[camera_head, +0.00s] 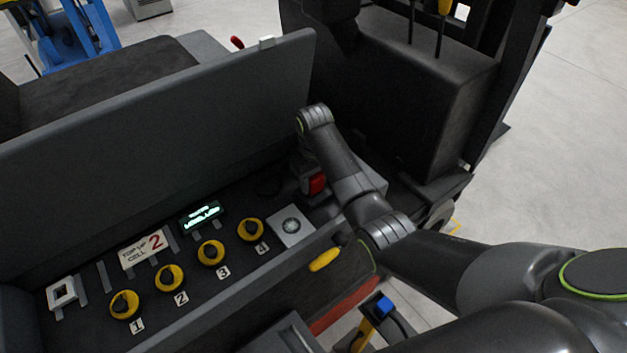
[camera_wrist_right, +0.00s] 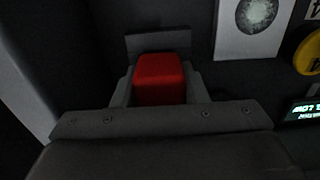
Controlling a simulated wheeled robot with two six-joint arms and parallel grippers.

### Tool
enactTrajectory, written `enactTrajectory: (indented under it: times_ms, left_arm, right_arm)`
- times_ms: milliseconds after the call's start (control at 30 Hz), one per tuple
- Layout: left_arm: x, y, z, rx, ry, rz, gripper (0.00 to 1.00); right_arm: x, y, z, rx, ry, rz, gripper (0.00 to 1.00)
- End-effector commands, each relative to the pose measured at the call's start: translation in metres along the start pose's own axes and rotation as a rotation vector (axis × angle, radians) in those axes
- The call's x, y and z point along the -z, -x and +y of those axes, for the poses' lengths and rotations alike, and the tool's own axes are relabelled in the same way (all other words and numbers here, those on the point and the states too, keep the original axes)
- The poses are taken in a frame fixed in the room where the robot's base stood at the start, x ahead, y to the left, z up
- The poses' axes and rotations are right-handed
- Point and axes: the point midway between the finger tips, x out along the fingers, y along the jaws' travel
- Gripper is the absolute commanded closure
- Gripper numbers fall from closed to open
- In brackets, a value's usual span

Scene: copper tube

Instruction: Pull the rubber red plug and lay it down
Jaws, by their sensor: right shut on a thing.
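The red plug (camera_head: 317,183) is at the right end of the dark panel, beside the white square plate. It also shows in the right wrist view as a red block (camera_wrist_right: 160,79). My right gripper (camera_wrist_right: 160,92) is shut on the plug, with a finger on each side of it. In the head view my right gripper (camera_head: 312,178) is mostly hidden behind its own wrist. I cannot tell whether the plug is still seated, because its base is hidden. My left gripper is not in view.
Several yellow-ringed knobs (camera_head: 211,252) with numbers line the panel, below a lit green display (camera_head: 202,215) and a "TOP UP CELL 2" sign (camera_head: 143,249). A raised grey lid (camera_head: 160,145) stands behind them. A blue-topped yellow handle (camera_head: 375,308) stands in front.

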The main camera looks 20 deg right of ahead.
Motion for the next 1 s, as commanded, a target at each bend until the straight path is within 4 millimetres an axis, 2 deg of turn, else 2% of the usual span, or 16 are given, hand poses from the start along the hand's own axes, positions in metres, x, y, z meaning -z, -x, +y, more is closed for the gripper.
enactTrajectory:
  times_ms: [333, 1000]
  left_arm:
    - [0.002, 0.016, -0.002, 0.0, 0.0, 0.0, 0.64]
    - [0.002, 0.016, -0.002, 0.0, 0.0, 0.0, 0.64]
  right_arm:
    - [0.0, 0.013, 0.0, 0.0, 0.0, 0.0, 0.97]
    - [0.001, 0.038, 0.0, -0.001, 0.0, 0.003, 0.97]
